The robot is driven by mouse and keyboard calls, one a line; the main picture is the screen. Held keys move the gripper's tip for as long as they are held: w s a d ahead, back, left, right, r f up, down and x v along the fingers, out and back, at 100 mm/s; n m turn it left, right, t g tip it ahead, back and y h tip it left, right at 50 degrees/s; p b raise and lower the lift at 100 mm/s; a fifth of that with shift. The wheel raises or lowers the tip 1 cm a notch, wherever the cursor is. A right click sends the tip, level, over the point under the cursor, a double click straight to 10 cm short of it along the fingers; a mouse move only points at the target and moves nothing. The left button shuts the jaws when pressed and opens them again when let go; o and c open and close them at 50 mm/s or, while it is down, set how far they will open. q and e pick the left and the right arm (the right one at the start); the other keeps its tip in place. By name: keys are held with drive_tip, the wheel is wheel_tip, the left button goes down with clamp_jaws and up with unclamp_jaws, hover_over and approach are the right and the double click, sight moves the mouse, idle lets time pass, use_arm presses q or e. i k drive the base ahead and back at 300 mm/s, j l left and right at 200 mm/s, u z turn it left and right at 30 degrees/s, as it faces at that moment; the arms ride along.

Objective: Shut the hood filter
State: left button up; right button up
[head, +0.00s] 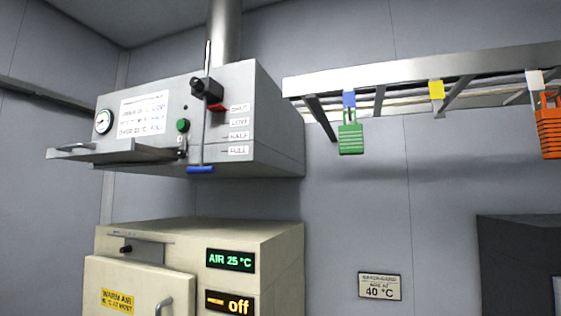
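The grey hood (275,120) hangs at the upper left, under a round duct (226,30). A flat panel with a handle (72,147), which looks like the hood filter (125,151), juts out from the hood's lower front, so it stands open. A small dark latch-like part (181,150) is at its right end. A black knob (207,88) with a red pointer sits near the top of a scale reading downward to HALF and FULL. A blue pull (200,169) hangs below the hood's lower edge. Neither of my grippers is in view.
A cream oven-like cabinet (275,250) stands below the hood, its displays reading AIR 25 °C and off. A metal rail (420,70) at the right carries green (350,138) and orange (551,130) padlocks. A dark cabinet (520,260) is at lower right.

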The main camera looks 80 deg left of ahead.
sight(125, 150)
drive_tip(key=u, duration=4.05)
